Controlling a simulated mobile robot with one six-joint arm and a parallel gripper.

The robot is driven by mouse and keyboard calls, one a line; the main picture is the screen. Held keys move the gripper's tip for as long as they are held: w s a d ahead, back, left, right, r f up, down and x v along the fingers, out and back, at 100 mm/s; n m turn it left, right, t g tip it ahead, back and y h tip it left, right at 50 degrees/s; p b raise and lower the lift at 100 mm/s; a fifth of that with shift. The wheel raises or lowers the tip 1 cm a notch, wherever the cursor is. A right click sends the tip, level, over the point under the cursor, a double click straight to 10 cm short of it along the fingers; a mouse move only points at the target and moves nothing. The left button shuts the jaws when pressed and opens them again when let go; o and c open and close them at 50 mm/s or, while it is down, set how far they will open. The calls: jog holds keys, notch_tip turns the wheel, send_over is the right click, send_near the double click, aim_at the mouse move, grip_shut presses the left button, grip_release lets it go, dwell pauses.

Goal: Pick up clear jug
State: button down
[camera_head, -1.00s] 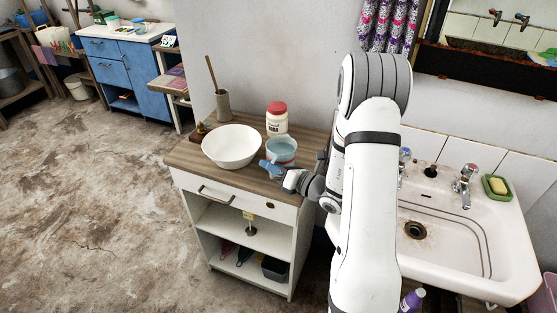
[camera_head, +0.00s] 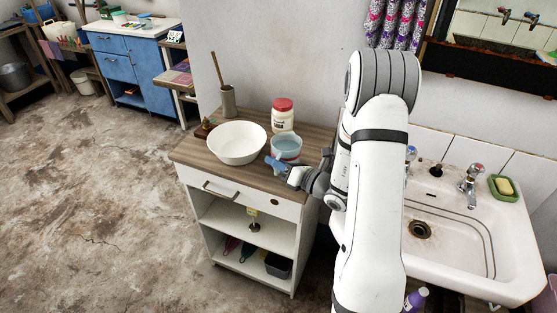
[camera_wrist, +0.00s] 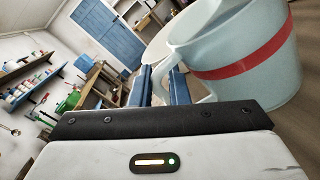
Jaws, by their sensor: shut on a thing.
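The clear jug (camera_head: 287,150) is a pale, see-through bluish vessel at the front right of the wooden cabinet top. In the wrist view the jug (camera_wrist: 235,55) fills the upper right, with a red band round its side and its handle towards me. My gripper (camera_head: 273,163) is at the jug's front left in the head view. Its blue fingers (camera_wrist: 162,85) are shut on the jug's handle. The jug looks about upright. Its base is partly hidden, so I cannot tell whether it touches the top.
A white bowl (camera_head: 237,150) stands close to the left of the jug. A red-lidded jar (camera_head: 283,117) stands behind it. A grey holder with a wooden handle (camera_head: 228,98) is at the back left. A white sink (camera_head: 460,225) is right of my arm.

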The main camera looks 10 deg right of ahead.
notch_tip(320, 180, up, 10)
jog(key=shift+f, duration=0.2)
jog(key=shift+r, duration=0.15)
